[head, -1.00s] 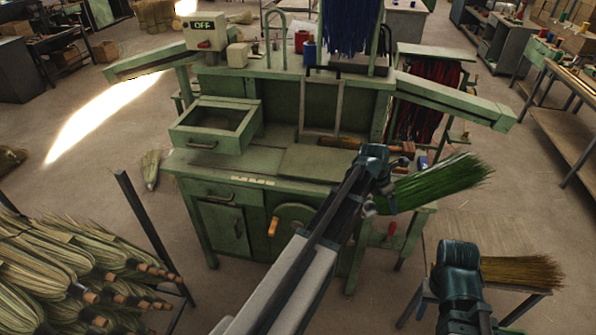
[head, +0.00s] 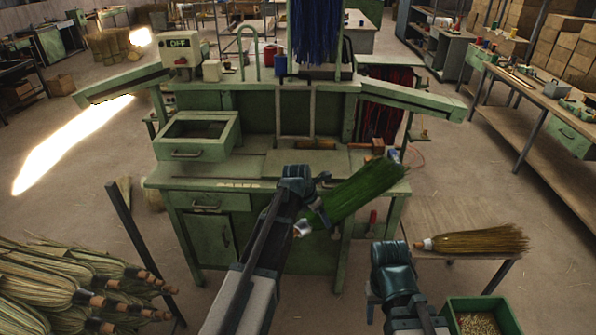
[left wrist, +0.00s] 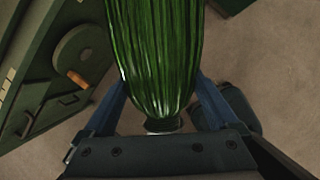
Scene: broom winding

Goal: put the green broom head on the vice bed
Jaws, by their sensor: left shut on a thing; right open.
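The green broom head (head: 362,190) is in my left gripper (head: 312,208), held at its neck with bristles pointing up and right in the head view. It appears in front of the bench's right part. The left wrist view shows the bristles (left wrist: 156,55) between the blue fingers (left wrist: 163,112). The green winding bench (head: 235,172) stands ahead; a flat plate (head: 290,163) lies on its top. I cannot tell for sure which part is the vice bed. My right gripper (head: 391,255) is open and empty at the lower right; its fingertips are hard to see.
A tan broom head (head: 475,241) lies on a low table at right, near a green bin of grain-like bits (head: 478,323). Straw bundles (head: 60,285) fill a rack at lower left. A crank disc with an orange handle (left wrist: 78,80) is on the bench front.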

